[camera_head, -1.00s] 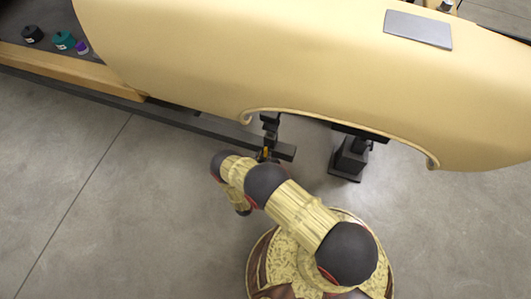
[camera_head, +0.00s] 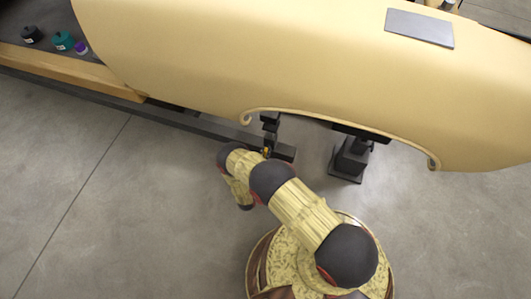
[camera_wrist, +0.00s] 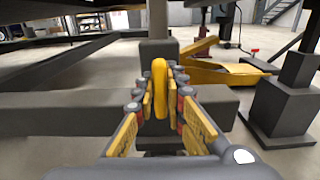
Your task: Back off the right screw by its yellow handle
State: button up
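The yellow handle (camera_wrist: 160,84) stands upright in the wrist view, in front of a dark grey post. In the head view it is a small yellow speck (camera_head: 266,150) just beyond my arm. My gripper (camera_wrist: 161,92) has its two yellow-padded fingers on either side of the handle. The fingers look open, with a narrow gap to the handle on each side. The handle's lower end and the screw itself are hard to make out. My gripper is mostly hidden behind my arm in the head view.
A dark beam (camera_wrist: 60,118) runs across behind the handle. A dark stand (camera_head: 350,158) is to the right. A large cream shell (camera_head: 300,65) overhangs the area. A yellow jack-like object (camera_wrist: 225,72) lies on the floor behind. The grey floor at left is open.

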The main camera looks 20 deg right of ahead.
grip_shut()
